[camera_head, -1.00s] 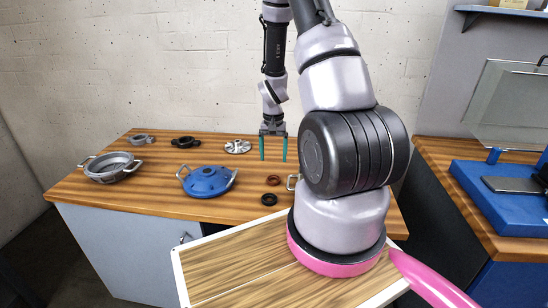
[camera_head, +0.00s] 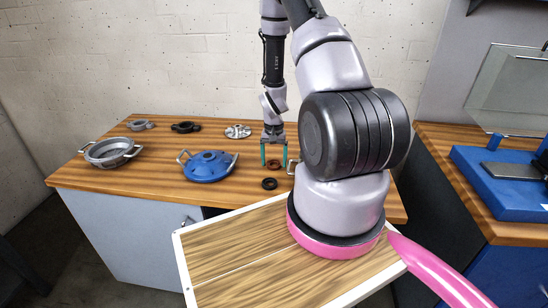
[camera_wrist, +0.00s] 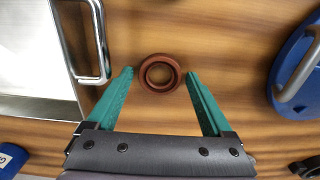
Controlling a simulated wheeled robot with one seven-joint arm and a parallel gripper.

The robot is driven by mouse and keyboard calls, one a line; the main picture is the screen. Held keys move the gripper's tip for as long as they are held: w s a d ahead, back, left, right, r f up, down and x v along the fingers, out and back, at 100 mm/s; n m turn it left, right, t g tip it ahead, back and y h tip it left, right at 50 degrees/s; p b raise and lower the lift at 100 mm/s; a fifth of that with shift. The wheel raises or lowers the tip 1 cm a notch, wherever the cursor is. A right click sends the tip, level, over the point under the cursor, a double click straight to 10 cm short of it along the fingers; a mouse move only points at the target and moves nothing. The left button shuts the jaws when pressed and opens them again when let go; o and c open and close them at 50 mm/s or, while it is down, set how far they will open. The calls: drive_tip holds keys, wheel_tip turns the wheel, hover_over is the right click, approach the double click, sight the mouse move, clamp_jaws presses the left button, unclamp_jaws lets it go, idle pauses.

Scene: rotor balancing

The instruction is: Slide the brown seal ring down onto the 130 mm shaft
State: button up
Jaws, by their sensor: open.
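The brown seal ring (camera_head: 275,165) lies flat on the wooden bench top. In the wrist view the ring (camera_wrist: 160,88) is reddish brown with a stepped rim and shows between my green fingertips. My gripper (camera_head: 274,160) is open and points down over the ring, one finger on each side; in the wrist view its fingertips (camera_wrist: 159,74) stand apart from the ring with a gap on both sides. I cannot tell the exact height of the tips above the bench. I cannot make out the 130 mm shaft in these views.
A black ring (camera_head: 269,183) lies just in front. A blue domed housing (camera_head: 208,168) stands to the left, with a grey handled housing (camera_head: 108,152) farther left. Metal parts (camera_head: 238,131) lie behind. A metal handle (camera_wrist: 97,45) on a pale box is close by in the wrist view.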

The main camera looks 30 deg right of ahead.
drive_tip(key=c, duration=1.1)
drive_tip(key=shift+r, duration=3.05)
